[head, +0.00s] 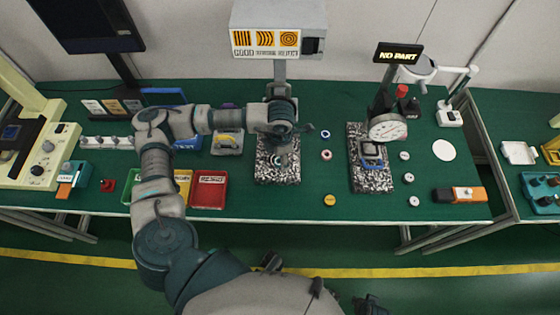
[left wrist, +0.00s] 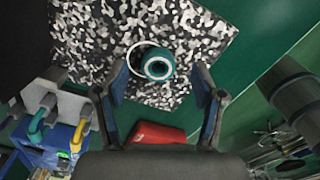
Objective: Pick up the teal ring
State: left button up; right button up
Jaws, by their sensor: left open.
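The teal ring (left wrist: 168,60) lies on a black-and-white speckled plate (left wrist: 95,40) in the left wrist view. It has a pale inner rim, and a white curved edge shows just to its left. In the head view the ring (head: 279,160) shows small below my left gripper (head: 279,146). The left gripper points down over the plate with its fingers open. In the left wrist view the ring shows between and beyond the two fingertips of this gripper (left wrist: 160,78), with no visible contact. My right gripper is not clearly in view.
A red bin (head: 209,190) stands left of the plate. Small rings (head: 327,155) lie to its right. A dial gauge (head: 388,128) stands over a second speckled plate (head: 372,185). A sign post rises behind my gripper. Green table is clear near the front edge.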

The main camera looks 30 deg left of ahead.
pick_arm(q)
jog(key=shift+f, duration=0.7)
jog(key=shift+a, duration=0.15)
pick_arm(e)
jog(key=shift+r, duration=0.4)
pick_arm(q)
jog(key=shift+a, duration=0.15)
jog(key=c, duration=1.2)
jog(key=shift+d, duration=0.2)
pick_arm(e)
jog(key=shift+s+f, duration=0.1)
jog(key=shift+s, duration=0.1)
